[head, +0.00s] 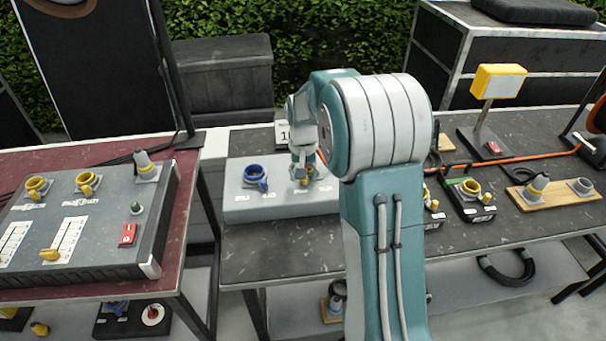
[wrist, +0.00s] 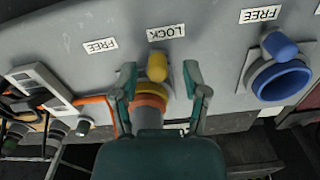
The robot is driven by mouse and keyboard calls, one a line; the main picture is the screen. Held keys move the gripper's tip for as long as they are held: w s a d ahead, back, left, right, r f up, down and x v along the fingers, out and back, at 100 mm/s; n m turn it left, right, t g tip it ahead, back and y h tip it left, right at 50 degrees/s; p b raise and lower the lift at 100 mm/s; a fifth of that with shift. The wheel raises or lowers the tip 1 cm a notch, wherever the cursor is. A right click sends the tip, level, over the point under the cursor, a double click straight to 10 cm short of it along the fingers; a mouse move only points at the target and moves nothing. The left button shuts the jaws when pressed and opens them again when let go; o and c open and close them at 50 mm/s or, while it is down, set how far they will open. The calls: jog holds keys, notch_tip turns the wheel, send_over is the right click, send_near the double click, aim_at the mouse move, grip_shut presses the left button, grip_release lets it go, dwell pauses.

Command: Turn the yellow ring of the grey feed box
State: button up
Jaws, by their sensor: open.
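The grey feed box (head: 245,205) lies on the dark table, and its face fills much of the wrist view (wrist: 215,60). Its yellow ring (wrist: 151,88), with a rounded yellow lever (wrist: 156,66), sits below the LOCK label (wrist: 166,32). The lever points toward LOCK. An orange band shows at the ring's near side. My gripper (wrist: 160,78) is open, with one finger on each side of the ring and lever; gaps show beside the lever. My gripper hides part of the ring. In the head view my gripper (head: 303,168) is over the box, and the ring is mostly hidden.
A blue ring (head: 256,176) is on the same box, and FREE labels (wrist: 100,45) flank LOCK. An orange cable (head: 500,158) and small devices lie to the right. A separate panel (head: 75,225) stands on the left table. My arm blocks the middle.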

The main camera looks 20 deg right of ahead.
jog(key=shift+r, duration=0.1)
notch_tip(320, 180, up, 12)
dwell(0.4)
dwell(0.3)
jog(key=s+a+r+n+t, duration=0.1)
jog(key=s+a+r, duration=0.2)
jog(key=s, duration=0.4)
jog(key=s+a+r+n+t, duration=0.1)
jog(key=s+a+r+t, duration=0.2)
jog(key=s, duration=0.4)
jog(key=s+a+f+n, duration=0.1)
jog(key=s+a, duration=0.1)
jog(key=s, duration=0.4)
jog(key=s+a+f+n+t, duration=0.1)
jog(key=s+a+f, duration=0.1)
jog(key=s, duration=0.5)
jog(key=shift+a+n+t, duration=0.2)
jog(key=shift+n+t, duration=0.1)
jog(key=shift+n, duration=0.1)
jog(key=shift+s+d+r, duration=0.1)
jog(key=shift+d, duration=0.05)
